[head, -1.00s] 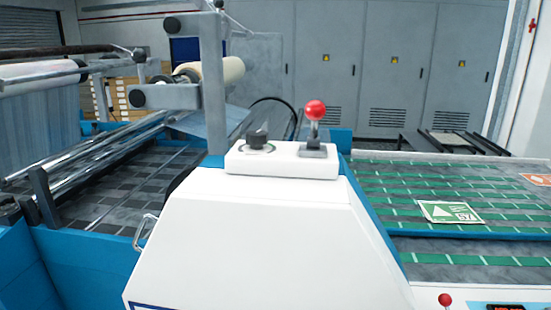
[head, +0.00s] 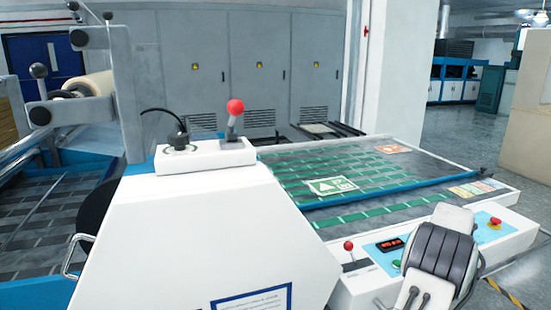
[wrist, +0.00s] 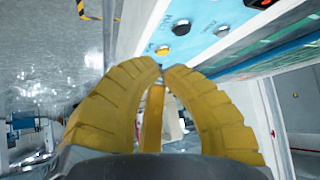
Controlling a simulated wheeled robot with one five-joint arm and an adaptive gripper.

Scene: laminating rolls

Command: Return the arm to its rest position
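My gripper (wrist: 160,67) shows in the wrist view with its two yellow ribbed fingers curving inward. Their tips come together at the middle, with nothing seen held between them. The dark base of the gripper fills the lower edge. Part of my arm, black and ribbed with white parts, stands at the lower right of the head view, in front of the control panel (head: 383,262). The fingers are not clearly seen in the head view. In the wrist view, the light-blue panel face (wrist: 200,18) lies beyond the fingertips, and they appear apart from it.
A white machine housing (head: 190,235) carries a red-ball lever (head: 235,107). A green-striped bed (head: 300,180) holds a printed green card (head: 332,186). The panel has a smaller red-ball lever (head: 348,246) and a red button (head: 495,221). Open floor (head: 445,145) lies to the right.

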